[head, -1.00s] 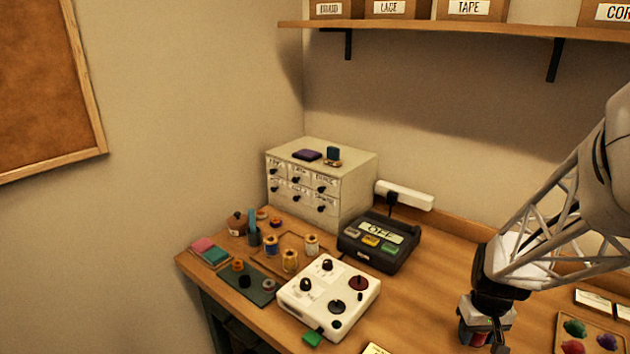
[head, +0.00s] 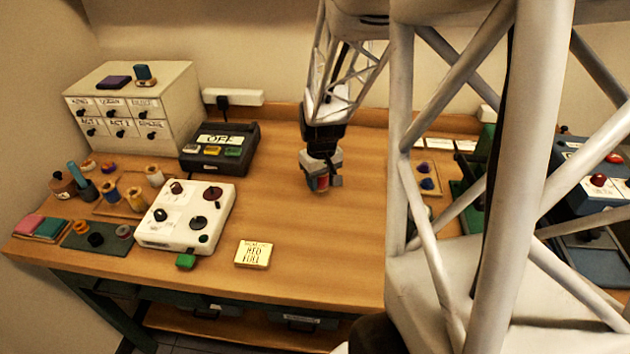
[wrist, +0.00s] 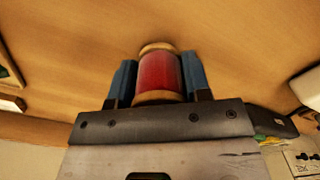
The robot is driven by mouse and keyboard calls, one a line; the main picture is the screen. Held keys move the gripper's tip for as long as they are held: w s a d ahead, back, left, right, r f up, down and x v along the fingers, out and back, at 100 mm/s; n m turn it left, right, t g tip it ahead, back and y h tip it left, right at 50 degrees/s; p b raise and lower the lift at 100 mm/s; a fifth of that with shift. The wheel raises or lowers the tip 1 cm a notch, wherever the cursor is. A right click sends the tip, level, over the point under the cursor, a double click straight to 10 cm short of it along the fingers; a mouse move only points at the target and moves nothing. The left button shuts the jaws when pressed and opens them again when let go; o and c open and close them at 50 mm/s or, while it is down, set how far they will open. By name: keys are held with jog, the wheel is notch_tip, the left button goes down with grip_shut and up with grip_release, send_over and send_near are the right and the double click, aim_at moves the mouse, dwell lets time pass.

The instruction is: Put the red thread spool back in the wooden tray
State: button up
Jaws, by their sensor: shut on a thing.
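The red thread spool (head: 322,184) has wooden ends and a red middle. It also shows clearly in the wrist view (wrist: 158,72), between two blue fingers. My gripper (head: 319,181) is shut on it and holds it over the middle of the table, right of the white control box. The wooden tray (head: 122,212) lies at the left of the table, behind and left of that box. Several spools with yellowish or blue thread stand on the tray. The box hides part of the tray's right side.
A small drawer cabinet (head: 133,105) stands behind. A yellow card (head: 253,254) lies in front. Table around my gripper is clear.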

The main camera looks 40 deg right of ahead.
aim_at(320, 196)
jog(key=shift+f, duration=1.75)
jog(key=shift+f, duration=0.1)
jog(key=o, duration=0.9)
notch_tip(320, 196, up, 12)
jog(key=shift+r, duration=0.2)
